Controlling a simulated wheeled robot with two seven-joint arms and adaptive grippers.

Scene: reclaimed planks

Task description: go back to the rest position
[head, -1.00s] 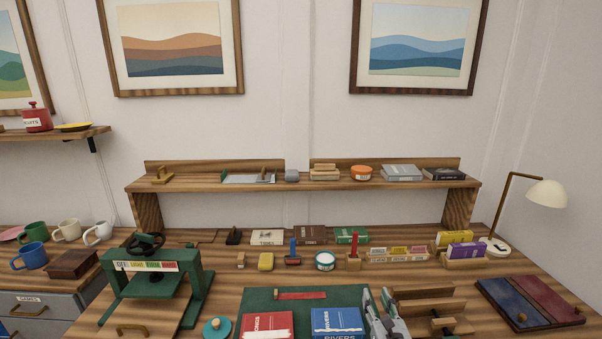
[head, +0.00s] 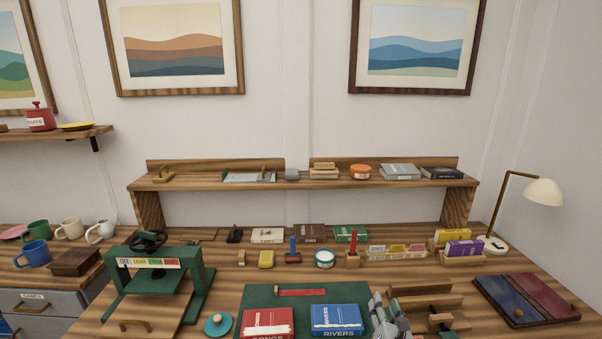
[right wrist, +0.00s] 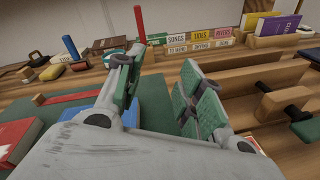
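My right gripper (head: 385,316) shows at the bottom of the head view, just right of the blue RIVERS book (head: 336,319). In the right wrist view its two green-padded fingers (right wrist: 163,85) stand apart with nothing between them, so it is open and empty. The red book (head: 268,323) lies left of the blue one on the green mat (head: 252,296). My left gripper is in neither view.
A green press (head: 160,265) stands at the left of the bench. Wooden slotted racks (head: 420,290) stand right of my right gripper, with a blue and red binder (head: 525,298) beyond. Small tools and a labelled block row (head: 397,253) line the back.

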